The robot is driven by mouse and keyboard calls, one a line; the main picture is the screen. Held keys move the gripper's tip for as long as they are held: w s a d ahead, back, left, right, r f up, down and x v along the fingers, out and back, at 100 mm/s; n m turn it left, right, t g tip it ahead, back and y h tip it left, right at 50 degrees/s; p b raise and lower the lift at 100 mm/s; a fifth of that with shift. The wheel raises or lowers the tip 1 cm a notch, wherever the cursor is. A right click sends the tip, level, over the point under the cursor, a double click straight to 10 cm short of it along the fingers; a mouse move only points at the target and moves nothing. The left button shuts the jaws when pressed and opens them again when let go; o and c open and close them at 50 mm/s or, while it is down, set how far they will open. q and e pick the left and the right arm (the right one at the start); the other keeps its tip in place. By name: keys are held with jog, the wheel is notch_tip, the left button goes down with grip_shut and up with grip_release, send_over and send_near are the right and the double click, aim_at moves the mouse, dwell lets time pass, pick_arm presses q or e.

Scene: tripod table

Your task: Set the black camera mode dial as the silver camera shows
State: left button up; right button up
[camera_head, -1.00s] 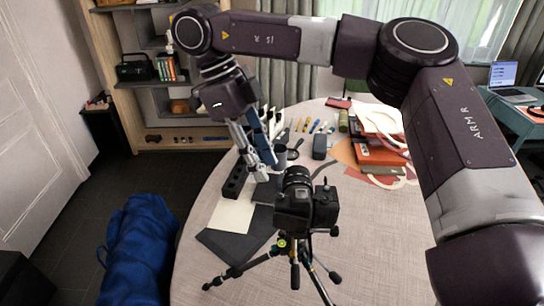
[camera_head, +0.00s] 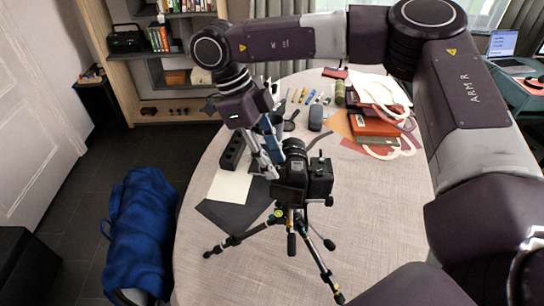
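The black camera (camera_head: 304,180) stands on a small tripod (camera_head: 290,226) on the round table. Its lens points away, toward the back left. The mode dial is too small to make out at this size. My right gripper (camera_head: 272,172) points down just left of the camera, close to its lens side; I cannot tell whether it touches. Whether its fingers are apart or closed on something does not show. No silver camera can be made out. My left gripper is not in view.
The round table (camera_head: 380,235) is bare at the right front. A black sheet (camera_head: 232,214) and a pale sheet (camera_head: 230,186) lie left of the tripod. A black block (camera_head: 232,153), orange books (camera_head: 374,126) and pens (camera_head: 302,96) lie farther back.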

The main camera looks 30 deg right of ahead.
grip_shut()
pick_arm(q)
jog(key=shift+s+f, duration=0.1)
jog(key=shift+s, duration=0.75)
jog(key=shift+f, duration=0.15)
pick_arm(e)
jog(key=n+b, duration=0.1)
jog(key=n, duration=0.1)
jog(key=n+t+h+b, duration=0.1)
jog(key=n+b, duration=0.1)
jog(key=shift+s+a+f, duration=0.1)
jog(key=shift+s+f, duration=0.05)
jog(key=shift+n+t+b, duration=0.5)
jog(key=shift+n+b, duration=0.3)
jog(key=shift+n, duration=0.2)
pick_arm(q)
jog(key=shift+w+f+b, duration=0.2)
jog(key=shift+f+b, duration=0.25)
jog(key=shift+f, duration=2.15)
pick_arm(e)
jog(key=shift+s+n+t, duration=0.15)
jog(key=shift+n+t, duration=0.15)
jog(key=shift+n, duration=0.5)
jog(key=shift+r, duration=0.2)
